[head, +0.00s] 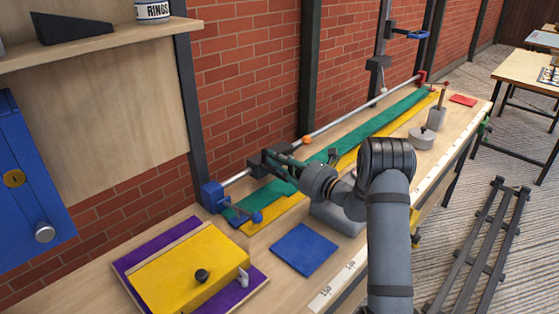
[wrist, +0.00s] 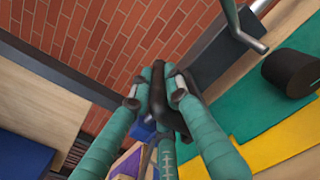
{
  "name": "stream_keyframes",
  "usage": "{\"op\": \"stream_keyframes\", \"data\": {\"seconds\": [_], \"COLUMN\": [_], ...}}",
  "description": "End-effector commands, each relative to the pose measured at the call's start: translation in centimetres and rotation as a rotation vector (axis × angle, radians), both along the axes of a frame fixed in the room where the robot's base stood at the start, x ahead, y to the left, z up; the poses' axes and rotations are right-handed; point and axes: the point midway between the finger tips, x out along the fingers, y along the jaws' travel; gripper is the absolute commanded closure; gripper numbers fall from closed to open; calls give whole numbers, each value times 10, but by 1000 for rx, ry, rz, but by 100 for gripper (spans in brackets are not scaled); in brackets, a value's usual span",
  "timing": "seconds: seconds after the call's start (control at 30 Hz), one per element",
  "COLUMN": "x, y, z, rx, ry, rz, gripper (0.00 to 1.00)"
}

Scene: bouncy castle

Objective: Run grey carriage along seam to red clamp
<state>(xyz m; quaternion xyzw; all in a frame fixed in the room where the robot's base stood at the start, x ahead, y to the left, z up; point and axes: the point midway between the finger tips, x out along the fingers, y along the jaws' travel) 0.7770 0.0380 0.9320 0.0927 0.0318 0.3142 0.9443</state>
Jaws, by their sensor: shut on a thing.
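The dark grey carriage (head: 257,168) sits on a pale rail (head: 345,117) near its left end, close to the blue clamp (head: 212,196). My gripper (head: 272,158) reaches over the carriage from the right. In the wrist view its teal fingers (wrist: 159,88) are shut on a black handle-like part (wrist: 158,105); how this joins the carriage is partly hidden. The red clamp (head: 421,77) is at the far right end of the rail. The seam runs below the rail, between green cloth (head: 350,137) and yellow cloth (head: 378,137).
An orange piece (head: 307,140) and a white bead (head: 383,90) are on the rail between carriage and red clamp. A grey weight (head: 421,139) and a taller grey block (head: 437,117) stand right of the cloth. A brick wall (head: 238,85) is close behind.

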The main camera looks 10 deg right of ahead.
Motion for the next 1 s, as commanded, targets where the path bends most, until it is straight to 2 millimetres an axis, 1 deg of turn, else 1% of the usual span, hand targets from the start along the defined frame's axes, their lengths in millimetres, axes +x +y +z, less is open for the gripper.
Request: {"op": "stream_keyframes", "data": {"seconds": [0.03, 0.3, 0.63, 0.77, 1.0], "x": [0, 0, -3, -15, -56], "y": [-2, 0, -2, -12, -44], "z": [3, 1, 0, 0, 0], "rx": [2, 1, 1, 1, 2], "ry": [-6, -1, 1, 3, 1], "rz": [-3, -1, -1, -3, -5], "gripper": [83, 67, 67, 67, 67]}}
